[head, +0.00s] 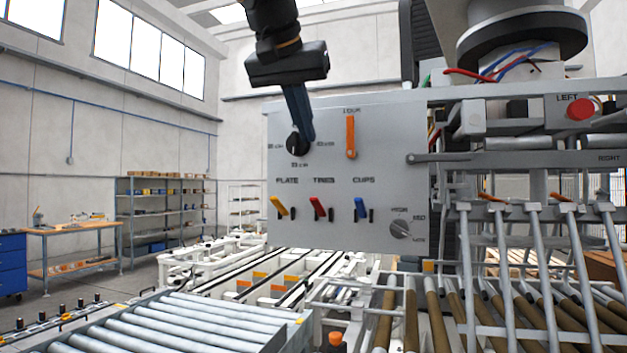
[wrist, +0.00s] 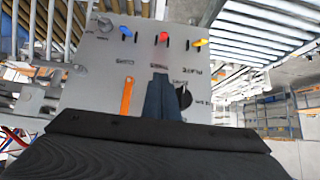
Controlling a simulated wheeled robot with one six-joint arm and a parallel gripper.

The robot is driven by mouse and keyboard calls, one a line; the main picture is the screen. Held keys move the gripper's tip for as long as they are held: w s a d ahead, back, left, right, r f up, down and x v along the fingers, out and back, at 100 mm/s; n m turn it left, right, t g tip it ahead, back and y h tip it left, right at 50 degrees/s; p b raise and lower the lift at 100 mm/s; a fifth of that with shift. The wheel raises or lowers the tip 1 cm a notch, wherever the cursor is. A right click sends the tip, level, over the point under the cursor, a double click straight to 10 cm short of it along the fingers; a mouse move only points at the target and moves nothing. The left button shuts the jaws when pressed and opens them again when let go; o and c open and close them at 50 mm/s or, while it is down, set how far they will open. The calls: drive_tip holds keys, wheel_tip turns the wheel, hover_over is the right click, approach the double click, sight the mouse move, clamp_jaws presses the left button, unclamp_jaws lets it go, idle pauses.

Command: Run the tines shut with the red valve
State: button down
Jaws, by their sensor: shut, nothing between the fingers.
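The red valve (head: 318,207) is a small lever under the label TINES on the grey control panel (head: 385,140); its handle leans up and to the left. It also shows in the wrist view (wrist: 163,38). My gripper (head: 308,138) is shut and empty, its blue fingers hanging in front of the upper panel, beside the black knob (head: 295,144). The fingertips (wrist: 160,76) are apart from the red valve, which sits below them in the head view. The row of long grey bars (head: 511,260) at right may be the tines; I cannot tell for sure.
An orange lever (head: 278,207) and a blue lever (head: 361,207) flank the red valve closely. A long orange handle (head: 350,138) hangs right of my fingers. A grey knob (head: 400,229) sits low on the panel. A roller conveyor (head: 185,325) lies in front, lower left.

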drive_tip(key=p, duration=0.3)
hover_over(315, 197)
drive_tip(key=w, duration=0.2)
drive_tip(key=f, duration=0.7)
drive_tip(key=shift+w+d, duration=0.15)
drive_tip(key=shift+d, duration=0.2)
drive_tip(key=shift+s+a+f+p, duration=0.15)
drive_tip(key=shift+s+f, duration=0.2)
drive_tip(key=shift+f, duration=0.15)
drive_tip(key=shift+s+a+f+p, duration=0.15)
drive_tip(key=shift+s+f, duration=0.15)
drive_tip(key=shift+f, duration=0.2)
drive_tip(key=shift+s+f, duration=0.2)
drive_tip(key=shift+f, duration=0.4)
drive_tip(key=shift+s+a+f, duration=0.1)
drive_tip(key=shift+f, duration=0.1)
drive_tip(key=shift+f, duration=0.1)
